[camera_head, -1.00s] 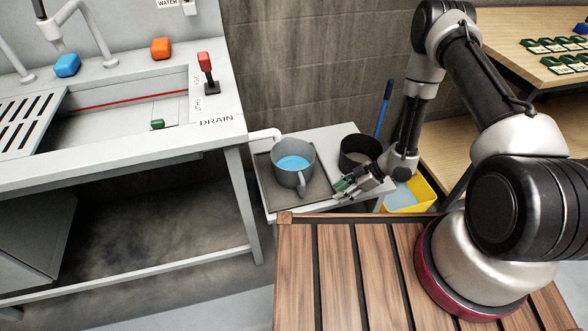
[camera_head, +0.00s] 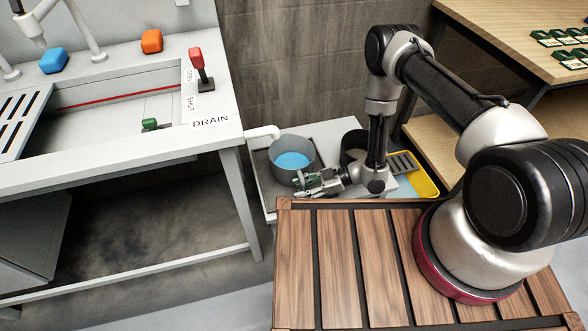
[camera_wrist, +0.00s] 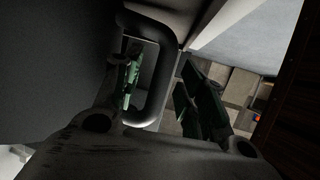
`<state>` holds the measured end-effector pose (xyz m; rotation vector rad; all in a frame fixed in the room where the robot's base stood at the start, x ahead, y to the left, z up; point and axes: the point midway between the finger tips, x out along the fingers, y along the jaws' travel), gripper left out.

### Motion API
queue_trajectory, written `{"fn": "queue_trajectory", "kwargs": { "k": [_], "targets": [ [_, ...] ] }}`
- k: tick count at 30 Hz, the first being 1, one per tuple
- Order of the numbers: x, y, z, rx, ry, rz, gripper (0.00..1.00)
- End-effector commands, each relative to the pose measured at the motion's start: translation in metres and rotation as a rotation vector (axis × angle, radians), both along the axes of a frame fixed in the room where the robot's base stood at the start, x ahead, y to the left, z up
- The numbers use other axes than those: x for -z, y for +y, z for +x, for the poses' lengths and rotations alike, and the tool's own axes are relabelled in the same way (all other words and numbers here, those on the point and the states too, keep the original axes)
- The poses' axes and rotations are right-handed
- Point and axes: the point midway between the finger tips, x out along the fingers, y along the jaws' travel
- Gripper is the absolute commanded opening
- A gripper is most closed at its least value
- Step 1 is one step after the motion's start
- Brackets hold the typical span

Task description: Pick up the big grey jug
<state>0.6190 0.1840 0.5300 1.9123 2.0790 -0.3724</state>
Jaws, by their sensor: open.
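The big grey jug (camera_head: 280,174) stands on the tray beneath the drain spout, with blue liquid inside. My gripper (camera_head: 304,184) is open at the jug's near side, where the handle is mostly hidden in the head view. In the wrist view the dark jug wall (camera_wrist: 55,70) fills the left, and its looped handle (camera_wrist: 165,80) stands between my two open fingers (camera_wrist: 168,88). The left finger's green pad shows within the handle's opening. The right finger is outside the handle. Whether either finger touches the handle cannot be told.
A black pot (camera_head: 352,143) stands right of the jug, partly behind my arm. The wooden slatted surface (camera_head: 335,250) is in front.

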Motion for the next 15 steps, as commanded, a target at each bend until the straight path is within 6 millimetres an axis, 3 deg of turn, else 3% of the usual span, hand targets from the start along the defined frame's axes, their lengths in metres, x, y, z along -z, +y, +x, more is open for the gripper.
{"fn": "queue_trajectory", "kwargs": {
  "k": [8,15],
  "targets": [
    [0.0015,0.0036,0.0003,0.001,0.000,-0.001,0.41],
    [0.0014,0.0035,0.0002,0.001,0.000,-0.001,0.00]
  ]
}}
